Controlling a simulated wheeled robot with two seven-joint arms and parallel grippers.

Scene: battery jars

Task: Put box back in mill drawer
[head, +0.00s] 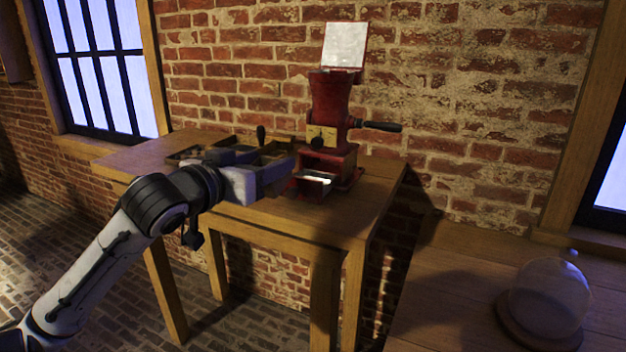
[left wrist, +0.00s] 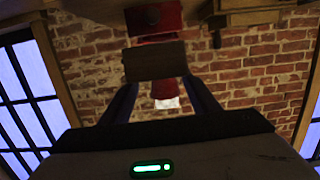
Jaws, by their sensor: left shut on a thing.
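The red mill (head: 330,100) stands upright on the wooden table, its pale lid (head: 345,46) raised. The box (head: 314,181), open-topped with a light inside, is at the front of the mill's base. My left gripper (head: 290,174) is shut on the box from the left. In the left wrist view the box (left wrist: 155,61) shows as a brown block between the fingers, with red mill parts (left wrist: 166,88) behind it. I cannot tell how far the box sits inside the mill's opening. My right gripper is not in view.
A divided wooden tray (head: 222,153) lies on the table (head: 290,208) left of the mill. The mill's crank handle (head: 380,126) sticks out to the right. A glass dome (head: 550,292) stands on a second wooden surface at the lower right. A brick wall is behind.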

